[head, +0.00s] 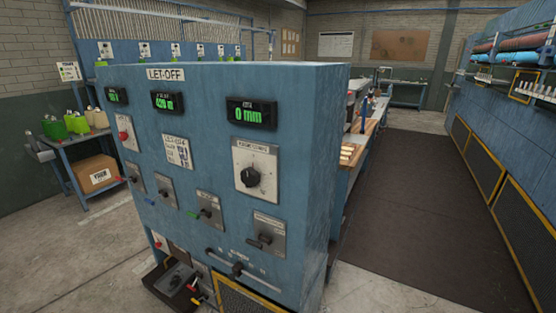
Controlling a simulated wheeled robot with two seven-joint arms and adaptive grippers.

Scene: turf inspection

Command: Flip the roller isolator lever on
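A blue machine cabinet (205,115) marked LET-OFF stands in the middle of the head view. Its front carries a row of small lever plates: one with a red-tipped lever (134,179), one with a blue-tipped lever (163,192), one with a green-tipped lever (206,211) and one with a dark lever (265,238). The levers point roughly leftward. Their labels are too small to read, so I cannot tell which is the roller isolator lever. Neither of my grippers is in view.
The cabinet also has a rotary knob (252,177), a red button (123,135) and a wide bar handle (238,269). A dark box (174,282) sits low at its front. A side table (85,140) stands left; a dark floor mat (415,220) lies clear at right.

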